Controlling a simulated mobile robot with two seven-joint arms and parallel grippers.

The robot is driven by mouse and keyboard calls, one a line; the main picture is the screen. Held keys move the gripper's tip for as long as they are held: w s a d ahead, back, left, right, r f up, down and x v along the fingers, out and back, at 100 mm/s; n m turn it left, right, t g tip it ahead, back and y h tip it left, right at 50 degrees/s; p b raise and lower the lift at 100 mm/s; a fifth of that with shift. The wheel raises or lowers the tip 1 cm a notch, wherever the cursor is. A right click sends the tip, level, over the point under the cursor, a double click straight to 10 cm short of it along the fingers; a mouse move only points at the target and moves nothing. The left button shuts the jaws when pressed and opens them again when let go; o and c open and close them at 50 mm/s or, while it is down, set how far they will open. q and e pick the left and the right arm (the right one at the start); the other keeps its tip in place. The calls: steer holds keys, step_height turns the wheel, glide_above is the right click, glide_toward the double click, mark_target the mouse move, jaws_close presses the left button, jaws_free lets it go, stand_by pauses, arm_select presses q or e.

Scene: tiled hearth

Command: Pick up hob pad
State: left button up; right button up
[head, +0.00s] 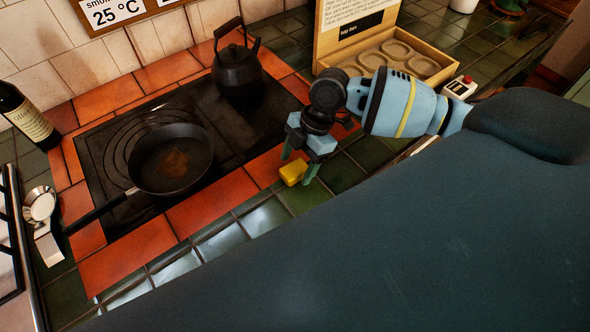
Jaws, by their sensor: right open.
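The hob pad appears to be the small yellow block (291,174) on the green tiles, just off the orange tile border at the front right of the hob. Part of the block's right side is hidden by a finger. My left gripper is not in view.
A black pan (171,158) sits on the hob (237,135), its handle pointing to the lower left. A black kettle (237,72) stands at the back right of the hob. An open wooden box (438,52) lies behind my right arm. A bottle (25,118) stands at left.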

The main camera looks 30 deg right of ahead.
mark_target(290, 171)
steer(key=shift+a+f, duration=0.15)
steer(key=shift+f, duration=0.15)
steer(key=shift+c, duration=0.3)
steer(key=c, duration=1)
steer(key=shift+r, duration=0.15)
steer(key=shift+r, duration=0.55)
step_height(290, 171, up, 2)
steer(key=shift+r, duration=0.25)
steer(key=s+a, duration=0.3)
steer(key=s, duration=0.1)
steer(key=s+a, duration=0.3)
steer(key=s, duration=0.1)
steer(key=s+a+r, duration=0.1)
steer(key=s+a, duration=0.3)
steer(key=shift+s, duration=0.25)
